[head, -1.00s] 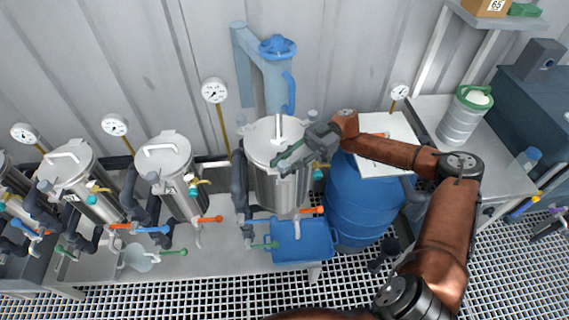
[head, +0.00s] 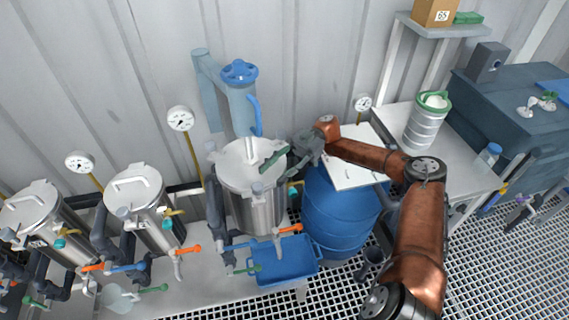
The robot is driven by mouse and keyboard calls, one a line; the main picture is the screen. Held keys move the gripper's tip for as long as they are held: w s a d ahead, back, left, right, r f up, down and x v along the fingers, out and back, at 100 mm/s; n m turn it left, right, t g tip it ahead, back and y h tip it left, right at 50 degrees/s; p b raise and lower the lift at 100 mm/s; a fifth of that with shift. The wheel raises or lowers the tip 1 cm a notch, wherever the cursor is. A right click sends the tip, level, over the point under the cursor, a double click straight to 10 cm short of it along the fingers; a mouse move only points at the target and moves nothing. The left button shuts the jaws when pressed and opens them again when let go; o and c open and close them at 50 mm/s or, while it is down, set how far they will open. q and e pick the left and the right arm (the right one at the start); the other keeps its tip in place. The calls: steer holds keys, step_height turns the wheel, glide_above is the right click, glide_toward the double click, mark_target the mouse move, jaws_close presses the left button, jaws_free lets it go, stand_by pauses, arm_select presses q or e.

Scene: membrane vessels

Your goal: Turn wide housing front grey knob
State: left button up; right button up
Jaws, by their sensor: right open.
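The wide housing (head: 254,205) is the large steel vessel at the middle of the head view, with a flat lid and a pale bar handle (head: 250,152). A small grey knob (head: 258,188) shows at the front edge of its lid. My right gripper (head: 279,172) is open over the right part of the lid, its fingers to the right of and above the front knob in the picture. I see nothing between the fingers, and whether they touch the lid is unclear. My left gripper is not in view.
A blue drum (head: 340,215) stands right of the housing, below my right arm. A blue pipe with a handwheel (head: 239,72) rises behind. A blue tray (head: 287,262) and orange valve handles lie in front. Narrower steel vessels (head: 140,200) stand to the left.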

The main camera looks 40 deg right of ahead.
steer(key=shift+w+d, duration=0.15)
steer(key=shift+d, duration=2.3)
